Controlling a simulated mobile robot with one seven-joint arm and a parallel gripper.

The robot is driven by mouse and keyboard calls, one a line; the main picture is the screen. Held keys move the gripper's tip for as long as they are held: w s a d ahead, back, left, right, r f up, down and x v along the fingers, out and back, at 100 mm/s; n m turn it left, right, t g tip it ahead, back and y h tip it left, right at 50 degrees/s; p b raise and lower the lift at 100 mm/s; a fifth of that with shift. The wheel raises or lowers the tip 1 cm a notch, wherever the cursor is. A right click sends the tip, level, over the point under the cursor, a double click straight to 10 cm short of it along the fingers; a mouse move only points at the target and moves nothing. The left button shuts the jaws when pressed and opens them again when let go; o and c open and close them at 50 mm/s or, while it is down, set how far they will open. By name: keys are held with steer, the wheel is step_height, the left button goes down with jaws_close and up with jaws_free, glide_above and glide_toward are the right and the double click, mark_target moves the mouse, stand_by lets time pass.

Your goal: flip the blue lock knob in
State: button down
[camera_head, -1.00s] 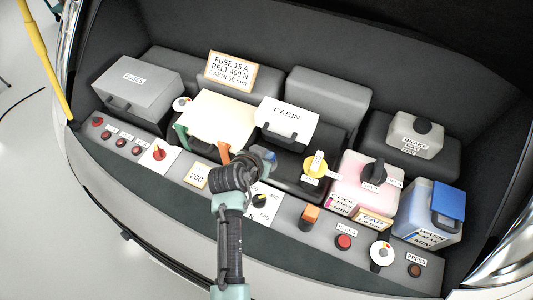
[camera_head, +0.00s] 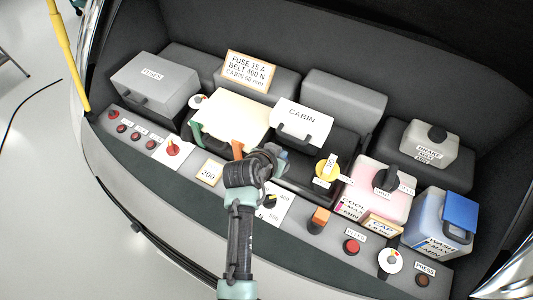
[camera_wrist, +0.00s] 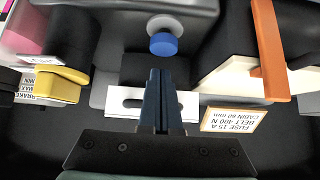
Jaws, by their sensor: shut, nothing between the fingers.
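The blue lock knob (camera_wrist: 163,43) shows in the wrist view, above the fingertips in the picture. It is a short round blue cap on a pale grey round base, set on a dark surface. My gripper (camera_wrist: 160,78) is shut and empty, its dark fingers pressed together and pointing toward the knob. A small gap shows in the picture between fingertips and knob; I cannot tell the depth. In the head view my gripper (camera_head: 276,154) is over the middle of the bay, between the orange handle and the yellow knob. I cannot pick out the blue knob there.
An orange handle (camera_head: 237,150) stands left of my gripper and a yellow knob (camera_head: 326,167) right of it. The CABIN box (camera_head: 301,117) is just behind. A black dial (camera_head: 270,201) sits in front. Coolant (camera_head: 372,198) and washer (camera_head: 430,222) tanks stand at the right.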

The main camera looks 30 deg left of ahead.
steer(key=b+v, duration=0.1)
steer(key=v, duration=1)
steer(key=shift+w+r+b, duration=0.3)
steer(key=shift+r, duration=0.05)
